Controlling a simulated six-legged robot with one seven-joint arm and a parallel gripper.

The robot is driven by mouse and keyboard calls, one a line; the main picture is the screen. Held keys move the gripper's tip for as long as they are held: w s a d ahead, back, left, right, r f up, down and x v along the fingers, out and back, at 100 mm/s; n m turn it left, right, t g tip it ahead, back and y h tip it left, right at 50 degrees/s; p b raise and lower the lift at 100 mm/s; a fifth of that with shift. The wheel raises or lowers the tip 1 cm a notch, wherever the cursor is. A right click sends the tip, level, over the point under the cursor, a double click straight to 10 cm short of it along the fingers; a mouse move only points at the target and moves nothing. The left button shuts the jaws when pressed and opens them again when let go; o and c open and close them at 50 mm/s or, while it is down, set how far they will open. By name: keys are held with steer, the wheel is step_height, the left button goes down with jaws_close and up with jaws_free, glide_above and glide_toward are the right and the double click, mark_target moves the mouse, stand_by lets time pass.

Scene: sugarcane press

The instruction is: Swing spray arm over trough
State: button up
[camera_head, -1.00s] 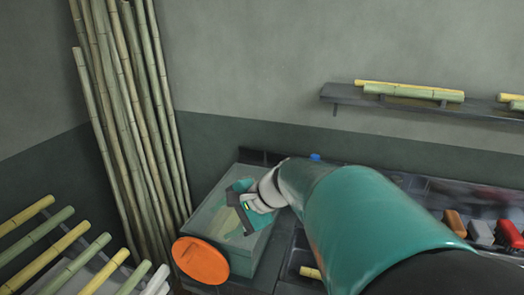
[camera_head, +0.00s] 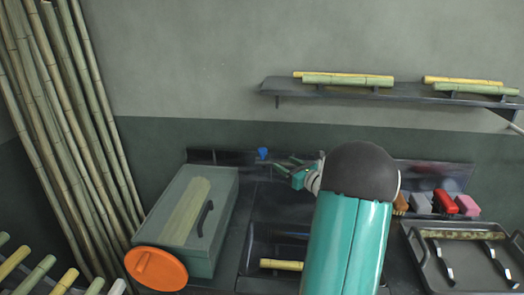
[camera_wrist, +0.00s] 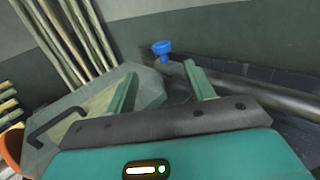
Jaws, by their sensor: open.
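My gripper (camera_head: 284,168) is open, beside and to the right of a blue knob (camera_head: 262,153) near the back wall. In the wrist view my gripper (camera_wrist: 163,84) has its two fingers apart with nothing between them. The blue knob (camera_wrist: 161,47) lies beyond the fingertips. A dark grey pipe (camera_wrist: 262,92), which looks like the spray arm, runs from near the knob to the right, behind the right finger; I cannot tell whether they touch. The recessed trough (camera_head: 250,262) holds a short yellow cane piece (camera_head: 281,265); my arm hides its right part.
A grey-green box (camera_head: 222,235) with a dark handle stands left of the trough, an orange disc (camera_head: 156,269) at its front. Brushes (camera_head: 444,202) and a tray (camera_head: 470,280) are on the right. A wall shelf (camera_head: 390,95) holds canes. Tall canes (camera_head: 75,140) lean at left.

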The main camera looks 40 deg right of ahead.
mark_target(265, 151)
steer(key=w, duration=0.4)
steer(key=w+d, duration=0.1)
steer(key=w, duration=0.8)
steer(key=shift+w+d, duration=0.35)
steer(key=shift+s, duration=0.1)
jaws_close()
